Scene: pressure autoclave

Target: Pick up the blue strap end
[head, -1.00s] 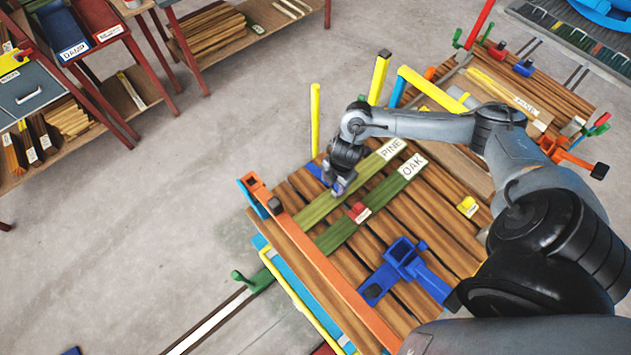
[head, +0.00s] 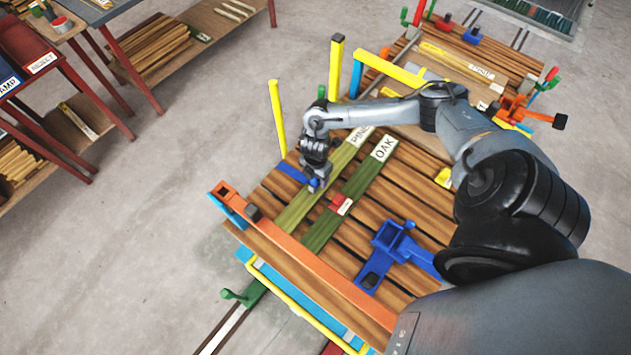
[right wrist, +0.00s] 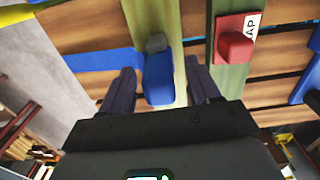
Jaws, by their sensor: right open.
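The blue strap end (right wrist: 158,78) is a small blue block with a grey tip, lying on the green PINE board in the right wrist view. A flat blue strap (right wrist: 105,60) runs left from near it, and also shows in the head view (head: 291,172). My right gripper (right wrist: 162,71) is open, with one finger on each side of the strap end and visible gaps between. In the head view my right gripper (head: 317,183) points down at the PINE board (head: 296,211) and partly hides the strap end. My left gripper is not in view.
A red block (head: 340,204) sits on the OAK board (head: 358,188) to the right. A blue ratchet-like fixture (head: 391,246) is on the slats nearer me. An orange rail (head: 300,255) edges the stack, and a yellow post (head: 277,115) stands behind the gripper.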

